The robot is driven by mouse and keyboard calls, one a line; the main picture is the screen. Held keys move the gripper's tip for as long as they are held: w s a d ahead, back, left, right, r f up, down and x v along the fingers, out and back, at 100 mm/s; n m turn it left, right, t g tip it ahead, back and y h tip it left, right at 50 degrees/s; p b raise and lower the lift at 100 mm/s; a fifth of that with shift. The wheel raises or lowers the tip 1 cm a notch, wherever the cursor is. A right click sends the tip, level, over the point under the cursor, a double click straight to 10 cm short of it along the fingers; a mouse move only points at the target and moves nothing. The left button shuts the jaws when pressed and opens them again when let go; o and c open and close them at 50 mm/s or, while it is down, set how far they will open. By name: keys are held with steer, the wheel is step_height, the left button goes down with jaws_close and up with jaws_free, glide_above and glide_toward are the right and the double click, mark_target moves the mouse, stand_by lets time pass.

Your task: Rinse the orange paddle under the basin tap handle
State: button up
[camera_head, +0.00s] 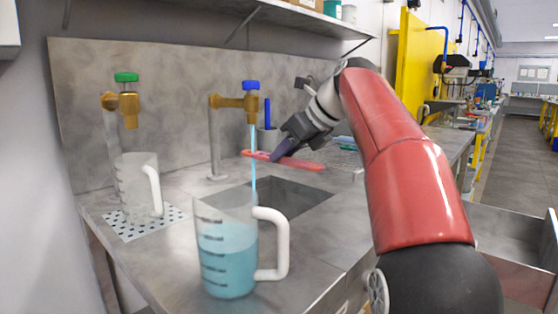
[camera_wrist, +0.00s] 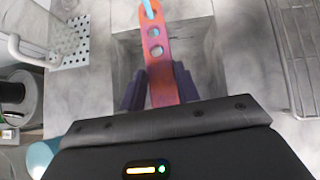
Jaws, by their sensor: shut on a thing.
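The orange paddle (camera_head: 302,164) is a long flat bar, pinkish-orange, with several round holes along it in the wrist view (camera_wrist: 156,52). My gripper (camera_head: 281,149) is shut on it and holds it roughly level above the sunken basin (camera_head: 290,195). In the wrist view, the dark fingers (camera_wrist: 159,84) sit on either side of the paddle. The basin tap (camera_head: 235,102) is brass with a blue handle (camera_head: 251,85). A blue water stream (camera_head: 253,140) runs from its spout and meets the paddle's far end, where blue also shows in the wrist view (camera_wrist: 149,6).
A clear measuring jug (camera_head: 228,258) with blue liquid stands in front of the basin. An emptier jug (camera_head: 135,188) stands on a perforated plate (camera_head: 117,227) under a green-handled tap (camera_head: 126,77). A wire rack (camera_wrist: 298,50) lies right of the basin. A shelf (camera_head: 300,14) hangs above.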

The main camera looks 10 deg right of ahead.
mark_target(312, 163)
steer(key=shift+d, duration=0.1)
steer(key=shift+w+d, duration=0.3)
steer(key=shift+d, duration=0.15)
steer(key=shift+a, duration=0.15)
steer(key=shift+s+a, duration=0.3)
steer(key=shift+a, duration=0.1)
steer(key=shift+d, duration=0.1)
steer(key=shift+w+d, duration=0.3)
steer(key=shift+d, duration=0.15)
steer(key=shift+s, duration=0.1)
stand_by(0.3)
steer(key=shift+s+d+b, duration=0.15)
steer(key=shift+s+d, duration=0.55)
steer(key=shift+s, duration=0.4)
steer(key=shift+s+d+b, duration=0.15)
steer(key=shift+s+d, duration=0.55)
steer(key=shift+s, duration=0.4)
steer(key=shift+s+d+b, duration=0.15)
steer(key=shift+s+d, duration=0.55)
steer(key=shift+s, duration=0.4)
